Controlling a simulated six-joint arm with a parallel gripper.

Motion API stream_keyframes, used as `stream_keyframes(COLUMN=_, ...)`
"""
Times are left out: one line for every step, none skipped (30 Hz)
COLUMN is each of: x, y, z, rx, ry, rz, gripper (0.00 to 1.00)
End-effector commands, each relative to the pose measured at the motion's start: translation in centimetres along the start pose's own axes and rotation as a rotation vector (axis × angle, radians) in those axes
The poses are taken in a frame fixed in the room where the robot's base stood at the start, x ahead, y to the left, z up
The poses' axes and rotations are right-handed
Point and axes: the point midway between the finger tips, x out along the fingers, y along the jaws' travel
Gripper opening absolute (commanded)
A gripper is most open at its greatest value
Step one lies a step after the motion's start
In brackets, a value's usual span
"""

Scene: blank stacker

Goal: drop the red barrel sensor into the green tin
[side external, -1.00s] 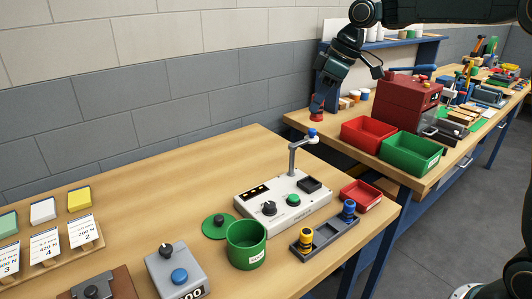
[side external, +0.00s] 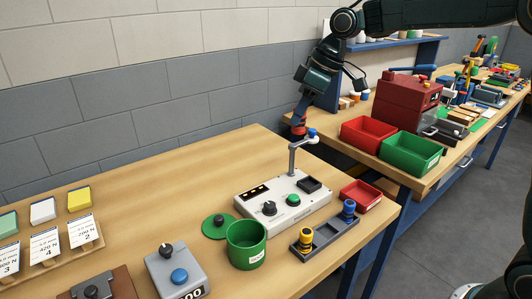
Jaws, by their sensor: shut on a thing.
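The red barrel sensor (side external: 299,129) is held at the tip of my gripper (side external: 301,118), in the air just behind and above the blue-topped post of the white control box. My gripper is shut on it and points downward. The green tin (side external: 247,247) stands upright at the front middle of the near bench, lower and to the left of my gripper. Its mouth faces up, and the part of its inside that I see looks empty.
The white control box (side external: 283,204) with its grey post (side external: 293,158) stands between my gripper and the tin. A grey rack (side external: 325,238) with yellow and blue barrels and a red tray (side external: 361,194) lie right of it.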

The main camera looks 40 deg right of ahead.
Motion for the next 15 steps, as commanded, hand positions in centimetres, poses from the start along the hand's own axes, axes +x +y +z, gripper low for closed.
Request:
stream_keyframes(x=0.7, y=-1.3, z=-0.6, rx=-0.004, ry=0.001, rz=-0.006, gripper=0.03)
stream_keyframes(x=1.1, y=-2.0, z=-0.8, rx=-0.002, ry=0.000, rz=-0.007, gripper=0.03)
stream_keyframes(x=1.6, y=-2.9, z=-1.1, rx=-0.002, ry=0.000, rz=-0.009, gripper=0.03)
stream_keyframes(x=2.0, y=-3.5, z=-1.4, rx=-0.001, ry=0.001, rz=-0.009, gripper=0.03)
stream_keyframes(x=2.4, y=-4.3, z=-1.6, rx=-0.001, ry=0.000, rz=-0.011, gripper=0.03)
stream_keyframes(x=2.9, y=-5.2, z=-1.9, rx=0.001, ry=0.000, rz=-0.011, gripper=0.03)
stream_keyframes(x=3.2, y=-5.9, z=-2.1, rx=0.001, ry=0.000, rz=-0.012, gripper=0.03)
stream_keyframes(x=3.6, y=-6.6, z=-2.2, rx=0.002, ry=-0.001, rz=-0.012, gripper=0.03)
stream_keyframes(x=4.0, y=-7.5, z=-2.4, rx=0.001, ry=-0.001, rz=-0.012, gripper=0.03)
stream_keyframes(x=4.4, y=-8.2, z=-2.6, rx=0.002, ry=-0.001, rz=-0.011, gripper=0.03)
stream_keyframes(x=4.7, y=-8.9, z=-2.7, rx=0.001, ry=-0.002, rz=-0.011, gripper=0.03)
stream_keyframes(x=5.2, y=-9.8, z=-2.8, rx=0.001, ry=-0.002, rz=-0.009, gripper=0.03)
stream_keyframes(x=5.5, y=-10.5, z=-2.9, rx=0.000, ry=-0.003, rz=-0.009, gripper=0.03)
stream_keyframes(x=5.8, y=-11.2, z=-2.9, rx=0.000, ry=-0.004, rz=-0.007, gripper=0.03)
stream_keyframes(x=6.2, y=-12.1, z=-3.0, rx=-0.003, ry=-0.004, rz=-0.006, gripper=0.03)
